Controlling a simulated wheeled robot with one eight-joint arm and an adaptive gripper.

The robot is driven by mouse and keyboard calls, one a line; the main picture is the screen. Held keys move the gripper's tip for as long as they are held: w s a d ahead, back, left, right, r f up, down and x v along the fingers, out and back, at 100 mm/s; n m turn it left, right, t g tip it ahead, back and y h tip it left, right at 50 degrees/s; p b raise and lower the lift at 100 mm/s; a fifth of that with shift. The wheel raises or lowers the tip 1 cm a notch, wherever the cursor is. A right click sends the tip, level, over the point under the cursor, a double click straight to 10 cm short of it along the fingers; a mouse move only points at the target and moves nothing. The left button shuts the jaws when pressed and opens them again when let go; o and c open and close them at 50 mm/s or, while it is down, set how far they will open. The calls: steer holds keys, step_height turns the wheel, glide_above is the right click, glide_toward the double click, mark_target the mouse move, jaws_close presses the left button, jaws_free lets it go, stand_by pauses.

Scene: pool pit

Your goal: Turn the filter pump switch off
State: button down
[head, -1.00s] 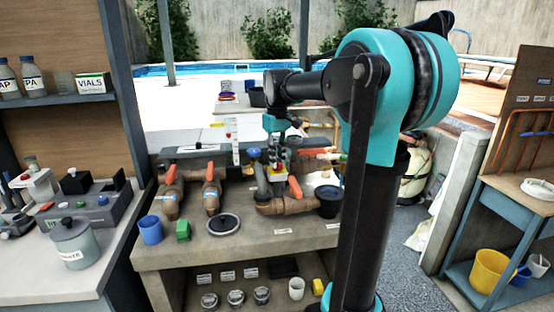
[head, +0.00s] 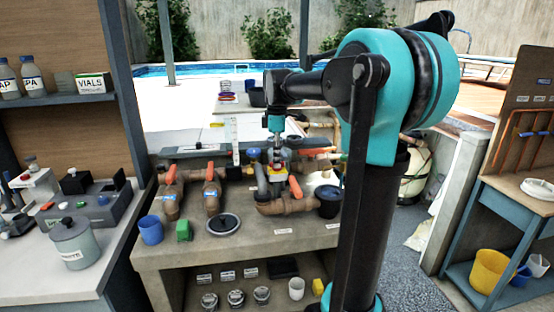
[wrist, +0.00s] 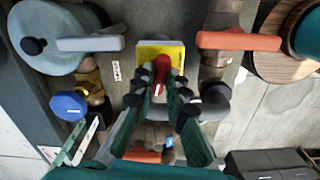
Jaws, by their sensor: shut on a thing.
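The filter pump switch is a yellow box (wrist: 160,46) with a red handle (wrist: 161,72), near the top middle of the wrist view. My gripper (wrist: 160,88) is shut on the red handle, one dark finger on each side. The handle points roughly along the fingers in that view, slightly tilted. In the head view my gripper (head: 277,160) reaches down among the pipes behind the bench front, and a bit of the yellow box (head: 284,179) shows below it. The handle's marks are too small to read.
Orange-red valve handles (wrist: 238,40) and a grey-blue lever (wrist: 90,43) flank the switch. Brown pipes (head: 290,206) stand close around it.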

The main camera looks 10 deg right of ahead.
steer(key=shift+n, duration=1.2)
steer(key=c, duration=1.5)
jaws_free()
steer(key=shift+c, duration=0.2)
step_height(320, 180, up, 12)
